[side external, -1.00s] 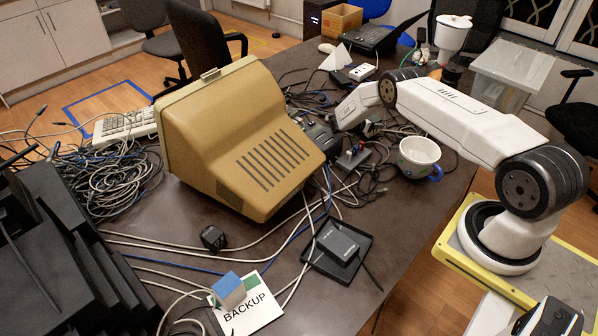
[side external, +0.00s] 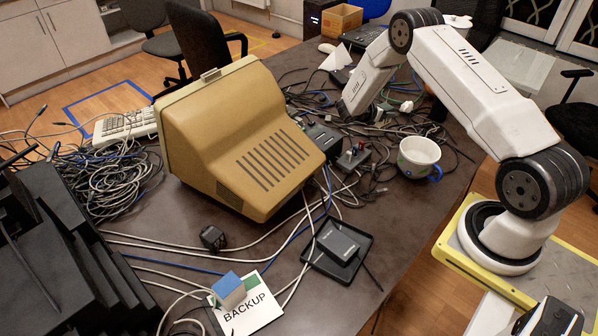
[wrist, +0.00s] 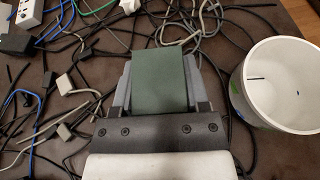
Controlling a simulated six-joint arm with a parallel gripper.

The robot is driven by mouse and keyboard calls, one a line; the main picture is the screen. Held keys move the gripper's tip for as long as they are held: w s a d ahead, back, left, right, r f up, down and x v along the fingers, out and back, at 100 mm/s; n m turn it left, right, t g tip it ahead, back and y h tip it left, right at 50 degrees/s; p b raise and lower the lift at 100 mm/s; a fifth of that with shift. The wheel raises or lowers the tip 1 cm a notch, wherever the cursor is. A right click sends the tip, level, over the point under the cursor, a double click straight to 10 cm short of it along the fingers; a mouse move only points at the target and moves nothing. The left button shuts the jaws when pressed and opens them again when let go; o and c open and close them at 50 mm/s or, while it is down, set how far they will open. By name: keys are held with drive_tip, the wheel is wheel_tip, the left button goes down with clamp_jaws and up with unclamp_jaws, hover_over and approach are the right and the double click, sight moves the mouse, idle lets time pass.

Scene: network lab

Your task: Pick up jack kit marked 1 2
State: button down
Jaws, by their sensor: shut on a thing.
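A dark green block (wrist: 160,80) sits between the two grey fingers of my gripper (wrist: 158,68) in the wrist view. My gripper is shut on it. I see no 1 2 mark on the face turned to the camera, so I cannot confirm from a label that it is the jack kit. In the side view my wrist link (side external: 368,78) points down behind the beige monitor. The fingers and the block cannot be made out clearly there.
A white mug (wrist: 285,90) stands right of the gripper; it also shows in the side view (side external: 418,155). Cables and small connectors cover the table around it. The beige monitor (side external: 235,140) stands left of the arm. A black tray (side external: 340,262) and a BACKUP card (side external: 255,312) lie at the front.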

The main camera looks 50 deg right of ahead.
drive_tip(key=s+a+r, duration=0.3)
drive_tip(key=s+a, duration=0.1)
drive_tip(key=s, duration=0.2)
drive_tip(key=shift+s+a+r, duration=0.3)
drive_tip(key=shift+s, duration=0.05)
drive_tip(key=shift+s+d, duration=0.1)
idle(1.0)
